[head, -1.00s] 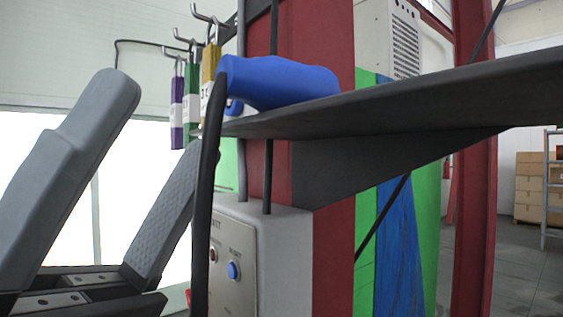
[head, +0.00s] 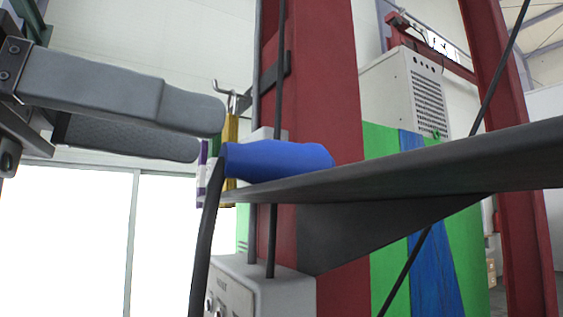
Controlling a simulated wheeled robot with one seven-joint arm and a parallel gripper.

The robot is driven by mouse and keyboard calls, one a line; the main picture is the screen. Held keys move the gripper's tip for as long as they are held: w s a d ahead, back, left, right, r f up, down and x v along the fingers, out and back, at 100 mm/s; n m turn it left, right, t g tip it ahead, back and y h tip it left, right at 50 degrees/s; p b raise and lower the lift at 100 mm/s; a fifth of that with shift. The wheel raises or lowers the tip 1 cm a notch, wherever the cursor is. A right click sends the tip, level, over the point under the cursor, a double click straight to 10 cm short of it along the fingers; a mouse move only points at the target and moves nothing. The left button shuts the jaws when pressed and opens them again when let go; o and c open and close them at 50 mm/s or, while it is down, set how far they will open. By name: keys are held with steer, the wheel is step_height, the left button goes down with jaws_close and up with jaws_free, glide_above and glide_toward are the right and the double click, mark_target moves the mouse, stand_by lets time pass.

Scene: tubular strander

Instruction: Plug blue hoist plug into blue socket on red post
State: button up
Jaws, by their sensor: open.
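The blue hoist plug (head: 278,160) lies on its side on a dark shelf (head: 400,176), with its thick black cable (head: 203,245) hanging down over the left end. My gripper (head: 212,131) comes in from the left, its two grey fingers apart, one above the other. The fingertips are just left of and slightly above the plug's cable end, with nothing between them. The red post (head: 330,85) stands behind the shelf. The blue socket cannot be made out; a grey box on the post is partly hidden behind the plug.
Coloured tags (head: 231,140) hang from a hook behind my fingertips. A grey control box (head: 262,285) sits below the shelf. Thin dark cables run down the post and slant at the right. A white vented cabinet (head: 405,90) stands behind. Space above the plug is clear.

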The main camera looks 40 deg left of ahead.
mark_target(261, 160)
steer(key=shift+y, duration=0.4)
steer(key=x, duration=0.2)
steer(key=p+x, duration=0.1)
steer(key=x, duration=0.2)
steer(key=p+x, duration=0.1)
steer(key=x, duration=0.1)
steer(key=shift+w+d+f, duration=0.1)
steer(key=shift+f, duration=0.2)
jaws_close()
